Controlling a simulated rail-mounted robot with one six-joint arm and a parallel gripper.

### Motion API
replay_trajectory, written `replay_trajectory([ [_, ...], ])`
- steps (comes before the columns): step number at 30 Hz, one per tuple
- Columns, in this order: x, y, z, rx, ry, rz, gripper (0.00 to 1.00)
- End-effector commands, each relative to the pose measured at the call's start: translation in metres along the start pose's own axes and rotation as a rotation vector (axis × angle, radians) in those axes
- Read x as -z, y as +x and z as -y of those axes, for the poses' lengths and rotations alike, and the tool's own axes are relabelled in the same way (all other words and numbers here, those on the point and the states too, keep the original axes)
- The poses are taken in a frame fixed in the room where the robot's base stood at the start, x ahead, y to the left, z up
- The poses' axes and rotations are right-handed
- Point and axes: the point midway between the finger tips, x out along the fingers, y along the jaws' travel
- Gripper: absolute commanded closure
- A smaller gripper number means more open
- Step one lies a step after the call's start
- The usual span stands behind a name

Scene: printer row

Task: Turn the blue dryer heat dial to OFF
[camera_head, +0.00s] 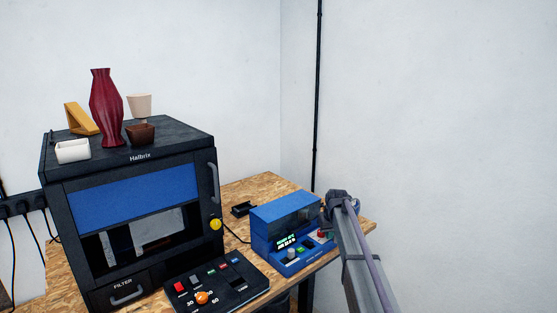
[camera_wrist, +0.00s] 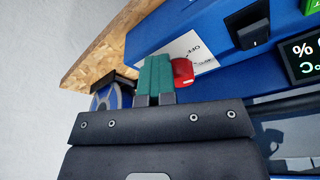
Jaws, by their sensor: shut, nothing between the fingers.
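The blue dryer (camera_head: 284,216) stands on the wooden bench to the right of the printer, its control panel facing front. A red knob (camera_wrist: 182,72) sits on the dryer beside a white label (camera_wrist: 188,50) in the wrist view. The label has small tilted print that seems to include "OFF". The red knob also shows small near the dryer's right end in the head view. I cannot read its setting. My gripper (camera_wrist: 154,73) has green fingertips pressed together and empty, just left of the knob in the wrist view; I cannot tell if they touch it. My arm partly covers the head view there.
A black rocker switch (camera_wrist: 248,26) and a lit display (camera_wrist: 304,52) lie right of the knob in the wrist view. The black printer (camera_head: 130,200) carries a red vase (camera_head: 106,108) and small pots. A black control box (camera_head: 216,282) sits in front. A wall rises behind.

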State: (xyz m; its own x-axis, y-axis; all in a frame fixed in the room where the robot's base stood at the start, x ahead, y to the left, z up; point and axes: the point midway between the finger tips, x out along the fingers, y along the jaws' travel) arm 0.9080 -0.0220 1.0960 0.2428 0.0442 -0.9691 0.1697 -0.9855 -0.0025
Motion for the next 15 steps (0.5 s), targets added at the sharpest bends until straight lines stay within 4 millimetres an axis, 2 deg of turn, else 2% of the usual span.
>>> replay_trajectory([
  [5,0.002,-0.004,0.001,0.002,-0.001,-0.003,1.0],
  [15,0.014,-0.056,-0.001,0.0,0.0,-0.001,1.0],
])
